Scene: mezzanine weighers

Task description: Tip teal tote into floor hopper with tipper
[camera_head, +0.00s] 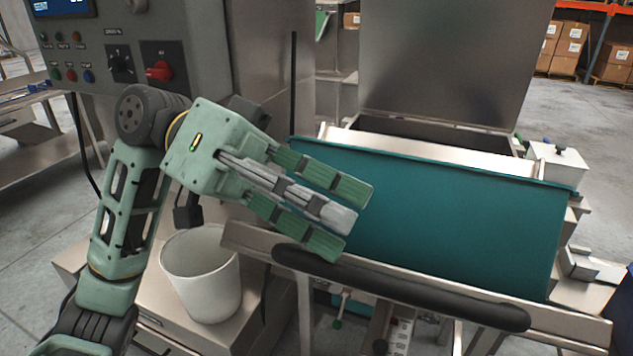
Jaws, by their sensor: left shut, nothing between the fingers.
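Behind the tote is a steel opening with a dark inside (430,133) and a raised steel panel (440,55); I cannot tell if this is the floor hopper. A grey control panel (105,52) with a red rotary switch (160,66) is at the upper left. My left gripper (345,218) is shut and empty, in front of the tote's left part, hiding some of it. My right gripper is out of view.
A white bucket (203,280) stands on a steel step below my left gripper. A small white box (556,163) is right of the tote.

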